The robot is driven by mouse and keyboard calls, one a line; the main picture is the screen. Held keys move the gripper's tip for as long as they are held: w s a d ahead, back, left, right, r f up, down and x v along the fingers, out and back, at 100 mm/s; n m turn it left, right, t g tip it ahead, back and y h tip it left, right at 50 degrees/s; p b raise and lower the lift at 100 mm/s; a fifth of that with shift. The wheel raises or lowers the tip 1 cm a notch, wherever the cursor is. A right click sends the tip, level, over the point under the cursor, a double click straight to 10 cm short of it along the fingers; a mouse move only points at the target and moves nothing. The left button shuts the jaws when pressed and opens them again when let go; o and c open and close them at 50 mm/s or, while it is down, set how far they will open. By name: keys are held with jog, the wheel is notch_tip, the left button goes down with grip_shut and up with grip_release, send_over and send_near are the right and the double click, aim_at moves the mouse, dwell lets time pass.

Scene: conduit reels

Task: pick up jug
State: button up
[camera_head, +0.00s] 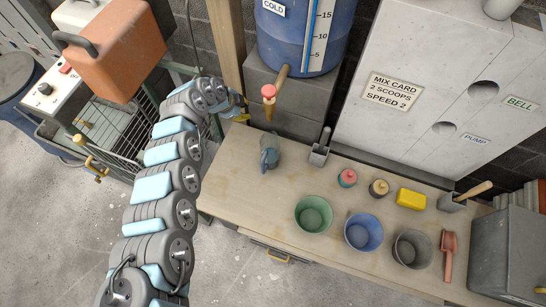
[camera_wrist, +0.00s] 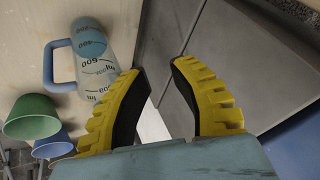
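The jug (camera_head: 269,152) is a clear measuring jug with a blue handle and stands on the workbench below the tap. In the wrist view the jug (camera_wrist: 98,68) shows at the upper left with dark volume markings, its blue handle pointing left. My gripper (camera_wrist: 160,85) has two yellow ribbed fingers with dark pads, spread apart with nothing between them. In the head view my gripper (camera_head: 240,113) is at the end of my arm, left of and above the jug. The fingers appear apart from the jug.
The wooden workbench (camera_head: 225,190) holds a green bucket (camera_head: 313,214), a blue bucket (camera_head: 363,231), a grey bucket (camera_head: 412,248), a metal scoop (camera_head: 319,155) and a yellow sponge-like block (camera_head: 410,198). The blue tank's tap (camera_head: 268,92) is close to my gripper.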

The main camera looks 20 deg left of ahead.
aim_at(263, 170)
jog(key=s+d+f+m+g+h+b, duration=0.1)
jog(key=s+m+g, duration=0.1)
jog(key=s, duration=0.4)
jog(key=s+d+f+m+g, duration=0.1)
jog(key=s+d+f+g, duration=0.15)
jog(key=s, duration=0.35)
jog(key=shift+h, duration=0.3)
jog(key=b+x, duration=0.1)
jog(key=x, duration=0.4)
jog(key=b+x, duration=0.1)
jog(key=x, duration=0.5)
jog(key=s+b+x, duration=0.1)
jog(key=x, duration=0.4)
jog(key=shift+d+f+b, duration=0.15)
jog(key=shift+d+b, duration=0.1)
jog(key=shift+b, duration=0.15)
jog(key=shift+a, duration=0.1)
grip_shut()
